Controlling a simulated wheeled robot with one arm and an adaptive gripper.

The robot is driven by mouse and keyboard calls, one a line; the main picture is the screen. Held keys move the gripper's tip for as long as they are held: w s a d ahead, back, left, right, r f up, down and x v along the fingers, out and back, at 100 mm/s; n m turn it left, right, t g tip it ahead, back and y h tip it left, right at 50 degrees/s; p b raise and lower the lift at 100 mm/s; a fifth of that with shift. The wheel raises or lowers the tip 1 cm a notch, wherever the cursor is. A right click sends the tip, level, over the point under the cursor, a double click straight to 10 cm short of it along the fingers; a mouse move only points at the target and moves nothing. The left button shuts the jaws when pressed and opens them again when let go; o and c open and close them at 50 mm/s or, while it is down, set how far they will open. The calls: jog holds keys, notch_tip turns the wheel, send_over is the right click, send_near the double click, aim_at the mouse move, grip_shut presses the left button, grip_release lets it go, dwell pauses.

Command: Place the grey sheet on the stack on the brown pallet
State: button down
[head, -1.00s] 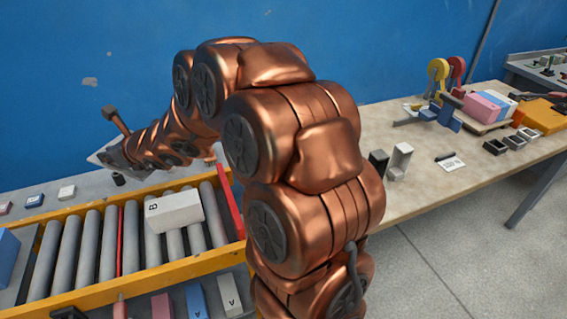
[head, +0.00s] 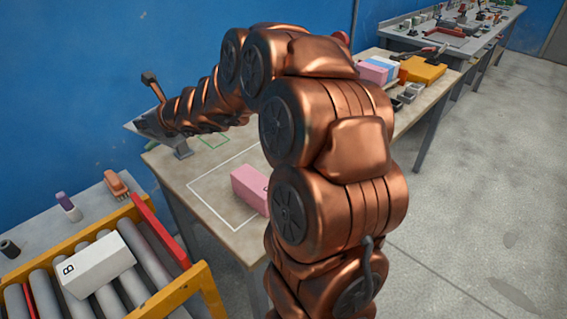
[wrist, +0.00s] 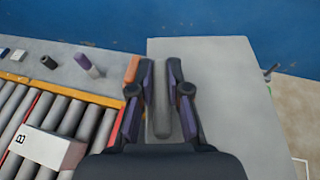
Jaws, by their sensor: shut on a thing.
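My gripper (wrist: 160,85) is shut on a grey ridge of the grey sheet (wrist: 235,85) in the wrist view, and the sheet spreads out flat beyond and to the right of the fingers. In the head view the sheet (head: 133,127) shows only as a thin grey edge at the end of my arm, in the air near the bench's left corner. The fingers are too small to make out there. A row of pink and blue blocks (head: 380,68) stands on the bench at the back right. I cannot make out the brown pallet under it.
A yellow-framed roller conveyor (head: 180,290) at the lower left carries a white box (head: 98,265) marked B. A pink block (head: 250,188) lies on the bench (head: 190,175) near a white outline. Grey floor (head: 470,200) is open at the right.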

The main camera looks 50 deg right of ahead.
jog(key=shift+m+h, duration=0.6)
jog(key=shift+h, duration=0.2)
jog(key=d+b, duration=0.1)
jog(key=d, duration=0.3)
jog(key=d+f+b, duration=0.1)
jog(key=d+b, duration=0.1)
jog(key=d, duration=0.2)
jog(key=d+b, duration=0.1)
jog(key=d, duration=0.3)
jog(key=shift+s+d+f+b, duration=0.2)
jog(key=shift+s+f+b, duration=0.05)
jog(key=shift+s+b, duration=0.15)
jog(key=s+d+f+m+h+b, duration=0.1)
jog(key=s+d+b, duration=0.2)
jog(key=d, duration=0.4)
jog(key=s+d+f+m+h+b, duration=0.1)
jog(key=s+d+f+b, duration=0.1)
jog(key=d, duration=0.5)
jog(key=b, duration=0.5)
send_over(250, 160)
notch_tip(250, 160, down, 13)
jog(key=shift+a, duration=0.1)
jog(key=shift+f+b, duration=0.65)
jog(key=shift+f, duration=1.6)
jog(key=shift+f, duration=0.2)
jog(key=c, duration=1.1)
grip_release()
jog(key=shift+c, duration=0.2)
jog(key=shift+r, duration=0.1)
